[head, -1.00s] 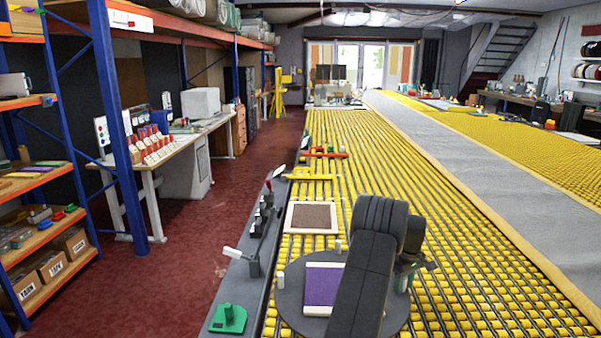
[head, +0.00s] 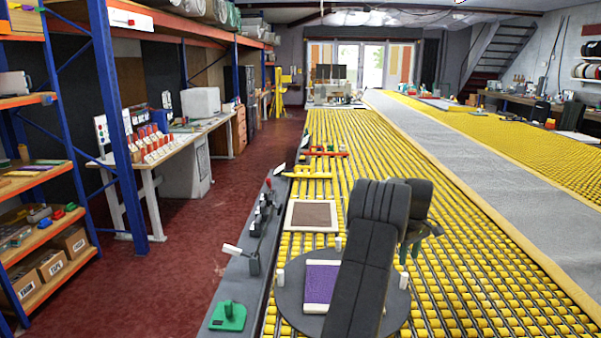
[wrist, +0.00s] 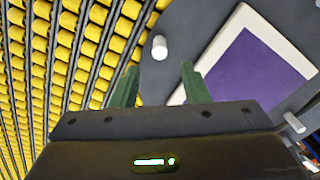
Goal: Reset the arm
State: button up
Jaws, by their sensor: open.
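My gripper (wrist: 160,78) is open, with two green fingers apart and nothing between them. In the head view my gripper (head: 410,255) is partly hidden behind my dark arm, over the right side of a round grey disc (head: 292,300). A purple panel with a pale border (head: 319,284) lies on the disc, its right side hidden by my arm. In the wrist view the purple panel (wrist: 250,75) is beyond and to the right of the fingers. A white peg (wrist: 159,46) stands on the disc ahead of the fingers.
Yellow rollers (head: 470,290) surround the disc. A brown panel in a pale frame (head: 312,215) lies behind it. A grey rail (head: 245,265) at left carries a green block (head: 228,316) and levers. A red floor aisle (head: 190,270) lies left of the rail.

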aim_at(406, 276)
notch_tip(406, 276, down, 10)
jog(key=shift+f+p, duration=0.25)
jog(key=shift+p, duration=0.3)
jog(key=shift+s, duration=0.4)
jog(key=s+m, duration=0.1)
jog(key=s, duration=0.1)
jog(key=s+a+m, duration=0.1)
jog(key=s+m, duration=0.1)
jog(key=s, duration=0.1)
jog(key=s+a+m, duration=0.1)
jog(key=s, duration=0.1)
jog(key=shift+s+a+r+m, duration=0.1)
jog(key=shift+s+a+m, duration=0.1)
jog(key=shift+m, duration=0.2)
jog(key=s+a+m+p, duration=0.1)
jog(key=s+a+m, duration=0.1)
jog(key=s, duration=0.1)
jog(key=s+a+m, duration=0.2)
jog(key=s+a, duration=0.1)
jog(key=shift+s+a+m+p, duration=0.15)
jog(key=shift+m+p, duration=0.15)
jog(key=shift+p, duration=0.05)
jog(key=shift+s+a+m, duration=0.6)
jog(key=shift+a+m, duration=0.1)
jog(key=shift+a, duration=0.15)
